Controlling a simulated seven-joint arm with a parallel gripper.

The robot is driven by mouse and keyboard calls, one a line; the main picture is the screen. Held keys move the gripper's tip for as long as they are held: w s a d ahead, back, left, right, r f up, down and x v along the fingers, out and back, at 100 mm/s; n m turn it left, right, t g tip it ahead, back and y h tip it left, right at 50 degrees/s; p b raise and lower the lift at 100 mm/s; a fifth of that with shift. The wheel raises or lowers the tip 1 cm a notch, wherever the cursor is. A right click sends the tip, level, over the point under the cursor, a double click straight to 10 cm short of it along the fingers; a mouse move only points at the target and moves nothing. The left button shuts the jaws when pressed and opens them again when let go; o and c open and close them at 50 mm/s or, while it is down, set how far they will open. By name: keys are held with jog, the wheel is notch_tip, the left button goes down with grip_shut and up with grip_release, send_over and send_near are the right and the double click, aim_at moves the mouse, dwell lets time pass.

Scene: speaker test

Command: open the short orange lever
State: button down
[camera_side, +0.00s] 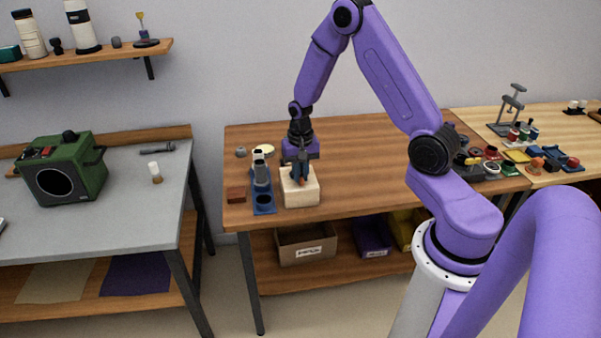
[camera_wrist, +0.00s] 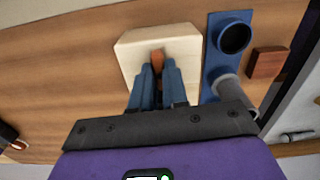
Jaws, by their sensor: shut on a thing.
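The short orange lever (camera_wrist: 157,60) stands on a pale wooden block (camera_wrist: 184,40). In the side view the block (camera_side: 301,193) sits near the front left of the wooden table, under my gripper (camera_side: 300,180). In the wrist view my gripper (camera_wrist: 158,72) points at the block, its blue fingers closed around the orange lever. Only the lever's end shows between and beyond the fingertips. The rest of the lever and its mount are hidden by the fingers.
A blue plate with round sockets (camera_wrist: 213,70) lies right beside the block, with a grey cylinder (camera_wrist: 232,88) on it. A brown block (camera_wrist: 267,62) lies beyond it. The table (camera_side: 370,165) is clear to the block's right. Small parts crowd the table's far right.

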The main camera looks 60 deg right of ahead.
aim_at(301, 176)
jog(key=shift+n, duration=2.5)
jog(key=c, duration=1.1)
grip_release()
jog(key=shift+c, duration=0.2)
jog(key=shift+r, duration=0.1)
notch_tip(301, 176, up, 17)
jog(key=shift+r, duration=0.15)
